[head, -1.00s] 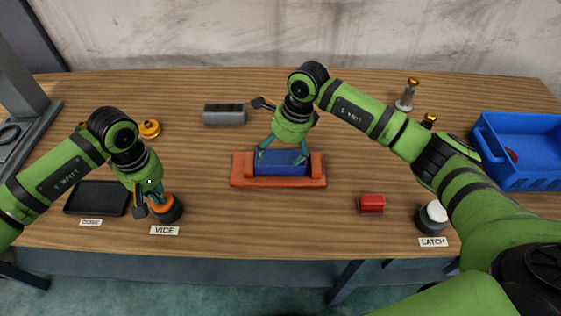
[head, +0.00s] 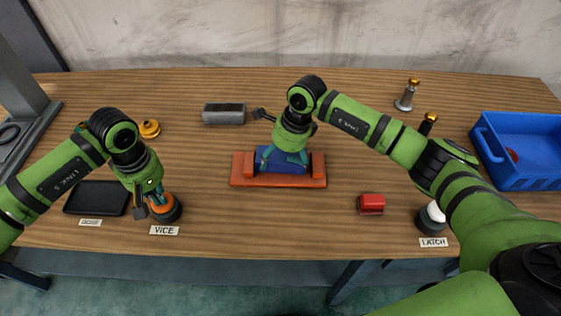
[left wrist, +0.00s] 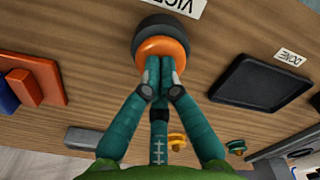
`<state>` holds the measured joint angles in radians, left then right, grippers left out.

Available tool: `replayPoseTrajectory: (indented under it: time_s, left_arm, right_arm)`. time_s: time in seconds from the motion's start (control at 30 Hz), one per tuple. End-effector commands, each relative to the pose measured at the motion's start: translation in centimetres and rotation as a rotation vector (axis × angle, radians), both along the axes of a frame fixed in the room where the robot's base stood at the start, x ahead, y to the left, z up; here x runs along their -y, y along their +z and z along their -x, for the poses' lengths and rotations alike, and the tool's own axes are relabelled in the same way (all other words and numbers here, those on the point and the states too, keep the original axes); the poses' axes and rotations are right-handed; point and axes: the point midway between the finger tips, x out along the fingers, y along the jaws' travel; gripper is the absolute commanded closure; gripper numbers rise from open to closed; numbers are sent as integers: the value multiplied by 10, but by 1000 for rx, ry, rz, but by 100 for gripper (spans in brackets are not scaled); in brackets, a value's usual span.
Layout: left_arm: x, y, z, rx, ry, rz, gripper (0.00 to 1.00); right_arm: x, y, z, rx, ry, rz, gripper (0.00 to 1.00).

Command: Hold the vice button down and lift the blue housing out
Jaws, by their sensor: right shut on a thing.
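The blue housing (head: 282,168) is between the orange jaws of the vice (head: 278,181) at the middle of the table. My right gripper (head: 284,158) is shut on its upper part from above; I cannot tell whether it has risen clear of the vice base. The vice button (left wrist: 160,48), an orange cap on a dark round base, stands at the front left behind the VICE label. My left gripper (head: 155,197) is over it. In the left wrist view the fingers (left wrist: 159,62) are together, with tips at the orange cap. How far the cap is pressed is hidden.
A black tray (head: 97,184) marked DONE lies left of the button. A grey block (head: 224,114) lies behind the vice. A red block (head: 371,204) and the white LATCH button (head: 436,212) are at the front right. A blue crate (head: 483,150) stands at the right edge.

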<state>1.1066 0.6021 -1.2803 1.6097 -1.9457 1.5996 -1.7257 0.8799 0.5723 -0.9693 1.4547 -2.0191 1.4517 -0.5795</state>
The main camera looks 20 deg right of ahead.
Motion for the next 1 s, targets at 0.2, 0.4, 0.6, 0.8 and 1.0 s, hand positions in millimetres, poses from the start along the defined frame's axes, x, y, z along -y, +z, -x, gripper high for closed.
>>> replayPoseTrajectory:
  time_s: [0.2,0.4,0.6,0.8,1.0]
  left_arm:
    - [-2,-2,-1,2,4,-3,100]
    - [-2,-2,-1,3,4,-4,100]
    - [-1,-1,-1,3,4,-3,100]
    - [-1,-1,-1,2,3,-2,100]
    - [-1,-2,-1,2,3,-3,100]
  right_arm:
    - [0,3,-1,5,-1,-3,55]
    - [-1,14,-2,7,0,-4,76]
    - [-1,26,-2,6,0,-4,77]
    - [0,37,-2,5,0,-3,77]
    - [-1,49,-1,6,0,-4,77]
